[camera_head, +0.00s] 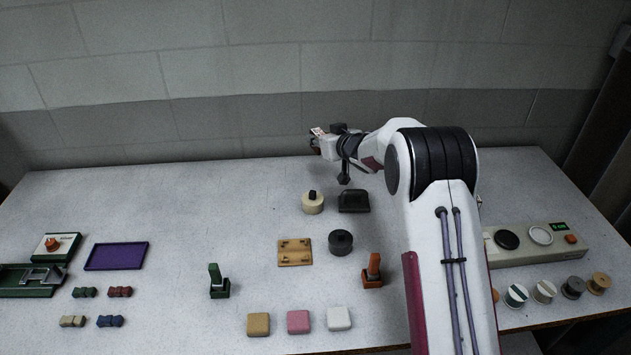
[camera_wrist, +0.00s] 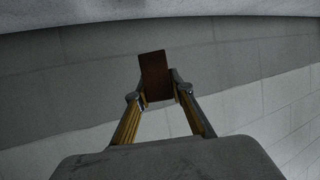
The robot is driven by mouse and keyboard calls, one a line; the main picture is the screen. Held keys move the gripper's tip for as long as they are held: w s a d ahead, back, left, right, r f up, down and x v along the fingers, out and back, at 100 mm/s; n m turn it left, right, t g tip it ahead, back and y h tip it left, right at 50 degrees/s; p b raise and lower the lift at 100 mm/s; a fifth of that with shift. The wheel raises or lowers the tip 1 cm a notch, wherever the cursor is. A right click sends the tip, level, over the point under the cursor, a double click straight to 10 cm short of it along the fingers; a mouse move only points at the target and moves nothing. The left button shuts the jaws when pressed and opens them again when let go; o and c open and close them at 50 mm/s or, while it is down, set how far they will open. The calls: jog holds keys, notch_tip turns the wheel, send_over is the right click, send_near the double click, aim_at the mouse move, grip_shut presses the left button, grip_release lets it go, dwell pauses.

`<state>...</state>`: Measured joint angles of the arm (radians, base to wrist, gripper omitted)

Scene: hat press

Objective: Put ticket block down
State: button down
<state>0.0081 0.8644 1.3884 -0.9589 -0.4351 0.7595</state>
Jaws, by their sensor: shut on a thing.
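My gripper (camera_head: 317,142) is raised above the back of the table, pointing left toward the grey wall. In the wrist view, its two fingers (camera_wrist: 158,92) are shut on a dark brown block (camera_wrist: 154,68), which I take to be the ticket block. The block stands out beyond the fingertips, with the wall behind it and no surface seen touching it. In the head view the block is very small and mostly hidden by the gripper.
Below are a cream round piece with a black knob (camera_head: 313,204), a black box (camera_head: 354,201), a wooden plate (camera_head: 295,252) and a dark cylinder (camera_head: 340,242). A purple tray (camera_head: 117,256) lies left; a beige panel (camera_head: 540,244) lies right. The table's back left is clear.

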jog(key=shift+a+f+n, duration=0.1)
jog(key=shift+a+n, duration=0.2)
jog(key=shift+a, duration=0.15)
jog(key=shift+a+f+y, duration=0.15)
jog(key=shift+f+y, duration=0.1)
jog(key=shift+y, duration=0.05)
jog(key=shift+s+f, duration=0.15)
jog(key=shift+f, duration=0.05)
jog(key=shift+f, duration=3.15)
jog(key=shift+f, duration=1.85)
jog(key=shift+f, duration=0.2)
